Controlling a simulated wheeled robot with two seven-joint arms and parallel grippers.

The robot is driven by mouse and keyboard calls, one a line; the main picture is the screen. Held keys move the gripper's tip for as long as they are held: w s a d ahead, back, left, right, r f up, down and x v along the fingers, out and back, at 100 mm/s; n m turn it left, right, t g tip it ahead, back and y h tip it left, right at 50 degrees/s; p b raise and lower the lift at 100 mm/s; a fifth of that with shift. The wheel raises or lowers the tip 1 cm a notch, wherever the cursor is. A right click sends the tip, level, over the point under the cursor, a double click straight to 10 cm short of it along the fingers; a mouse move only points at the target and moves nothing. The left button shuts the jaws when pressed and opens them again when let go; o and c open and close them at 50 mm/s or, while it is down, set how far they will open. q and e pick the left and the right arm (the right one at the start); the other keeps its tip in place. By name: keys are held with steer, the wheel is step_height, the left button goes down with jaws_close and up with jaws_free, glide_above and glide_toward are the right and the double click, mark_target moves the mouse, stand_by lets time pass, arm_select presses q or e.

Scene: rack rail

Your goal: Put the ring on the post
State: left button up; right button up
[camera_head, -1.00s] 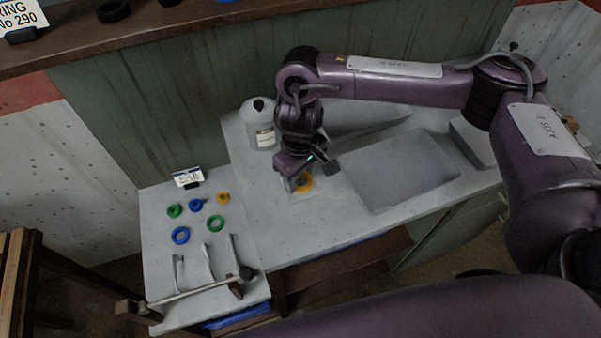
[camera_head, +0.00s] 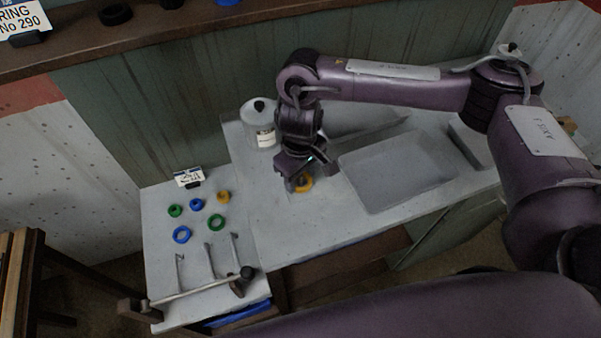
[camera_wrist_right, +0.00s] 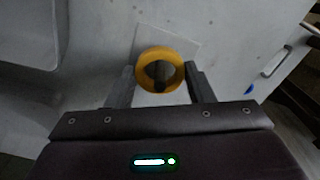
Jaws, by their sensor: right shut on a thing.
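A yellow-orange ring (camera_head: 306,187) sits between the fingers of my right gripper (camera_head: 297,184). In the right wrist view, the ring (camera_wrist_right: 140,69) shows nearly face-on, with the fingers of the right gripper (camera_wrist_right: 160,72) shut on its two sides. A dark shape shows through its hole; I cannot tell what it is. The ring is over or near a pale square on the bench; any gap below is unclear. Several thin upright metal posts (camera_head: 209,259) stand at the lower left, well away from the ring. My left gripper is not in view.
Green, blue and yellow small rings, such as a blue ring (camera_head: 181,236), lie by a label card (camera_head: 188,177) on the left table. A dark-ended rail (camera_head: 195,291) runs before the posts. A grey tray (camera_head: 395,208) is right, a white bottle (camera_head: 260,138) behind.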

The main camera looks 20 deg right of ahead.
steer(key=shift+f, duration=0.65)
stand_by(0.4)
steer(key=o, duration=0.7)
steer(key=shift+r, duration=0.1)
step_height(320, 180, up, 11)
steer(key=p, duration=1.2)
